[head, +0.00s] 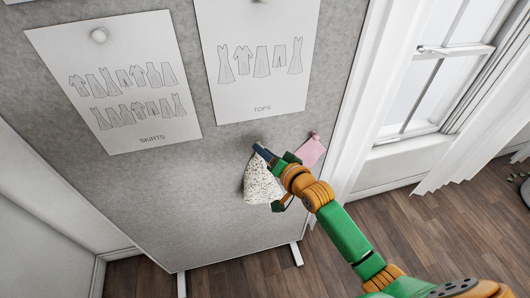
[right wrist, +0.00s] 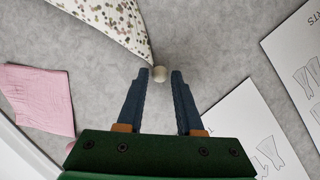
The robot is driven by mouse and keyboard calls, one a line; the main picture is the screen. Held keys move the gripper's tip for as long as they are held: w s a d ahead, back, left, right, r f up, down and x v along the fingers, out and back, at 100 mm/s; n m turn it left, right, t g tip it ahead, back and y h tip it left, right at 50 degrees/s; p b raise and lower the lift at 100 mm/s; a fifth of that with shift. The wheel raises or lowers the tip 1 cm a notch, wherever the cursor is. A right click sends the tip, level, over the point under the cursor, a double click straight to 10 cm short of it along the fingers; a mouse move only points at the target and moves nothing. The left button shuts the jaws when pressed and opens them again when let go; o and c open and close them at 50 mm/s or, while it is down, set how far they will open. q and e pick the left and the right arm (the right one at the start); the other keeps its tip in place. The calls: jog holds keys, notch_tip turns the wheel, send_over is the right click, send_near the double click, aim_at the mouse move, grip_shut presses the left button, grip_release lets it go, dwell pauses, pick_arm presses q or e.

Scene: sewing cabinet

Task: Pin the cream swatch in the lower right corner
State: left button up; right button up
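The cream swatch (head: 262,185), speckled with dark and tan dots, hangs from one corner against the lower right of the grey board. In the right wrist view its corner (right wrist: 120,20) meets a round pale pin head (right wrist: 161,74). My right gripper (head: 262,150) is at that top corner. In the right wrist view its two blue fingers (right wrist: 160,76) stand on either side of the pin head, with what looks like a narrow gap at each side. The pin's shaft is hidden. My left gripper is not in view.
A pink swatch (head: 310,152) is pinned just right of the cream one. The SKIRTS sheet (head: 125,128) and TOPS sheet (head: 262,92) are pinned above. The grey board (head: 200,200) is bare at lower left. A window (head: 450,60) and curtain (head: 480,150) are at right.

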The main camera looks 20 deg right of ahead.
jog(key=shift+o, duration=1.1)
jog(key=v, duration=0.7)
jog(key=s+d+f+n+g+h, duration=0.1)
jog(key=s+d+f+g, duration=0.3)
jog(key=f, duration=0.9)
jog(key=s+f+n+g+h, duration=0.2)
jog(key=s+f, duration=0.4)
jog(key=f, duration=0.6)
jog(key=s+f+n+g, duration=0.2)
jog(key=s+f, duration=0.3)
jog(key=s, duration=0.4)
jog(key=s+a+f+n+g, duration=0.1)
jog(key=s+f+n+g, duration=0.1)
jog(key=s, duration=0.6)
jog(key=s+f+n+g, duration=0.2)
jog(key=s+f+g, duration=0.1)
jog(key=s+f, duration=0.4)
jog(key=s, duration=0.2)
jog(key=shift+s+a+f+h, duration=0.2)
jog(key=shift+s+f+h, duration=0.1)
jog(key=shift+s, duration=0.05)
